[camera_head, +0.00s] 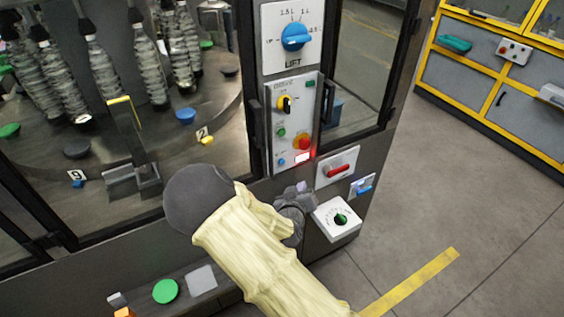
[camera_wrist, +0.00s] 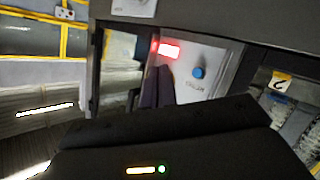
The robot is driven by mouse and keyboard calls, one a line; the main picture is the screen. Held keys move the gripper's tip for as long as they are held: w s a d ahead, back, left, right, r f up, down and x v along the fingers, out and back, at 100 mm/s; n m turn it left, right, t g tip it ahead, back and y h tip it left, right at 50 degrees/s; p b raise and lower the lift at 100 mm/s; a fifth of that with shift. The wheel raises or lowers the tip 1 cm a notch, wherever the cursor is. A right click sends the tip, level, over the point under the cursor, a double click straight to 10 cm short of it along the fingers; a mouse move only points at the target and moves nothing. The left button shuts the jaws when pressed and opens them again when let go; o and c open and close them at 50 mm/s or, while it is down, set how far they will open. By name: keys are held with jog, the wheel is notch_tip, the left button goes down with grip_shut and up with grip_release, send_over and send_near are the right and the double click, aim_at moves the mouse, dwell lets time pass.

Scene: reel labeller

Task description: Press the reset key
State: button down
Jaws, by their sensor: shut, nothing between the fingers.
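A grey control panel (camera_head: 293,122) stands upright on the machine's front post. Near its bottom is a small round blue key (camera_head: 281,161), which also shows in the wrist view (camera_wrist: 198,72); the lettering beside it is too blurred to read. A red-glowing lit rectangle (camera_head: 302,157) sits to its right, and left of the blue key in the wrist view (camera_wrist: 169,50). My gripper (camera_head: 303,186) is just below the panel's lower edge. In the wrist view its dark fingers (camera_wrist: 162,70) are together and empty, beside the blue key. Contact with the panel cannot be told.
Above on the panel are a red emergency knob (camera_head: 303,142), a green button (camera_head: 281,132) and a black-and-yellow selector (camera_head: 285,104). A red-handled switch (camera_head: 339,168) and a white dial (camera_head: 341,219) are close to my gripper. Open floor (camera_head: 460,190) lies to the right.

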aim_at(281, 161)
jog(key=w+a, duration=0.5)
jog(key=w, duration=0.2)
jog(key=shift+w, duration=0.15)
dwell(0.3)
jog(key=shift+w, duration=0.15)
dwell(1.8)
jog(key=shift+w+a, duration=0.2)
jog(key=shift+w+a, duration=0.2)
jog(key=shift+w, duration=0.2)
dwell(0.9)
jog(key=shift+s, duration=0.15)
jog(key=shift+s+d, duration=0.45)
jog(key=shift+s, duration=0.15)
